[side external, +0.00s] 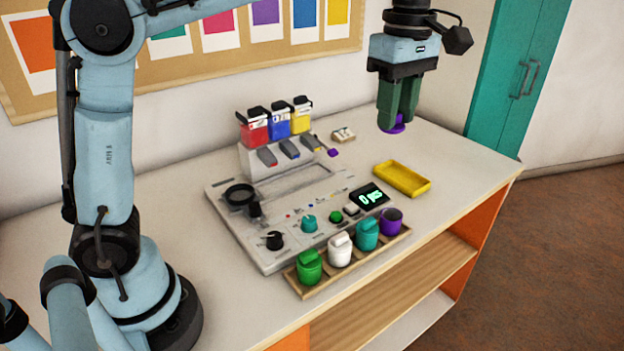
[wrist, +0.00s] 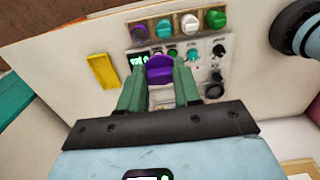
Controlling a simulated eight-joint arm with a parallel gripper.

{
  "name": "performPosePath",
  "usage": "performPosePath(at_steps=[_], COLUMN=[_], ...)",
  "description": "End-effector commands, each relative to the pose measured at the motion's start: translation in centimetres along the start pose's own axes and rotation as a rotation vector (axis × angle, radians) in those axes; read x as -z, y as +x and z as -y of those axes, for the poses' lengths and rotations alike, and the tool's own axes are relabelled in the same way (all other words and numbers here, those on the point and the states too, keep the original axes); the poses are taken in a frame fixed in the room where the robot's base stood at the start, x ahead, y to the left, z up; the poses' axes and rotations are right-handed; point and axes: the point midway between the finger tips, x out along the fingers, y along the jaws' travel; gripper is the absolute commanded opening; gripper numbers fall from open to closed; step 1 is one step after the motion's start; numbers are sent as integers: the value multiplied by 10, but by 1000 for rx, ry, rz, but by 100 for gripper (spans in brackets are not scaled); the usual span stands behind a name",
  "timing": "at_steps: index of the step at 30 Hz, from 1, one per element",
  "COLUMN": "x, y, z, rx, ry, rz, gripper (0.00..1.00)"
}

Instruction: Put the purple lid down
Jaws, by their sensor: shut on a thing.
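My gripper (side external: 392,112) is shut on the purple lid (side external: 397,127) and holds it in the air above the table's far right part, behind the yellow tray. In the wrist view the purple lid (wrist: 160,69) sits between the green fingers. The purple jar (side external: 391,221) stands without a lid at the right end of the wooden rack (side external: 345,262); its open top also shows in the wrist view (wrist: 139,32). The green (side external: 309,266), white (side external: 340,248) and teal (side external: 367,234) jars beside it have lids on.
A yellow tray (side external: 402,179) lies right of the grey machine (side external: 240,225), whose display (side external: 370,197) is lit. Red, blue and yellow containers stand at the machine's back. The tabletop (side external: 455,165) right of the tray is clear.

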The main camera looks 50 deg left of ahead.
Motion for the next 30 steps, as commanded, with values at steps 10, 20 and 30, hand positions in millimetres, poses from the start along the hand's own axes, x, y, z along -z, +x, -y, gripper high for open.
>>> performPosePath(at_steps=[10,20,30], x=[149,269,328], y=[-1,0,2], z=[21,89,152], rx=[0,-1,-1], ry=[-14,-13,-6], rz=[0,0,0], gripper=[4,4,4])
